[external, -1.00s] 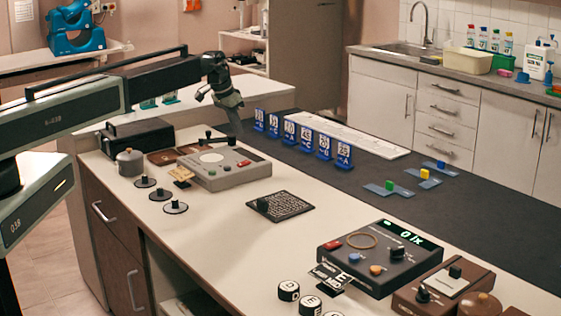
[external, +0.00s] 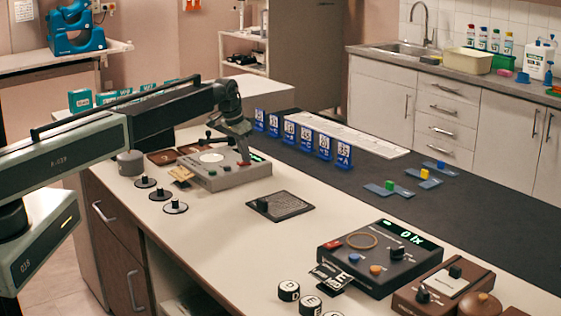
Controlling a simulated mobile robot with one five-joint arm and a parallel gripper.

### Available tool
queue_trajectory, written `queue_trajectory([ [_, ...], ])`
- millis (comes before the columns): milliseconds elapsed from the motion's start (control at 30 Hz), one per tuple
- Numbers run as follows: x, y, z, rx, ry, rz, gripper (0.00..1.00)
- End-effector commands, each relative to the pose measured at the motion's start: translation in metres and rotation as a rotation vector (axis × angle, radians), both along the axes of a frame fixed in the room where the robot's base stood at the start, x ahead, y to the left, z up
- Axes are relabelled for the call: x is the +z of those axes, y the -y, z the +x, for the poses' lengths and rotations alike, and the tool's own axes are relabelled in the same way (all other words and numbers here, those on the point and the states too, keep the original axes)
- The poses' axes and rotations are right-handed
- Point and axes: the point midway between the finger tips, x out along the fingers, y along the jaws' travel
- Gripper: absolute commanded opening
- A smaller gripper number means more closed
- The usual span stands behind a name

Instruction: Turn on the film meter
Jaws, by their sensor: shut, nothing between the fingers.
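A grey meter (external: 222,181) with a pale round disc on top stands on the counter at the left. A small green light shows on its dark display (external: 257,157) at the back right. No label that I can read tells whether it is the film meter. My gripper (external: 244,158) is shut and empty, pointing down at the right part of the grey meter's top. Its tip is at or just above the red button there and hides part of it. A dark meter (external: 345,279) with a lit green display and a red button (external: 333,245) stands nearer the front right.
Black-knobbed discs (external: 160,194) lie left of the grey meter. A dark square plate (external: 280,206) lies between the two meters. Blue numbered cards (external: 308,139) stand in a row behind. A brown device (external: 441,291) stands front right.

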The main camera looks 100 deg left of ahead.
Motion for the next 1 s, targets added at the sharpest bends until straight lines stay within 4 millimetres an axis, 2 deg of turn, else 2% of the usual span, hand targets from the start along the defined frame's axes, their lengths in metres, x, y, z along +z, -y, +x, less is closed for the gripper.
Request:
queue_trajectory([
  [600, 0.0, 0.014, -0.014, 0.001, -0.001, -0.003, 0.0],
  [1000, 0.006, 0.013, -0.013, 0.001, 0.002, 0.0, 0.0],
])
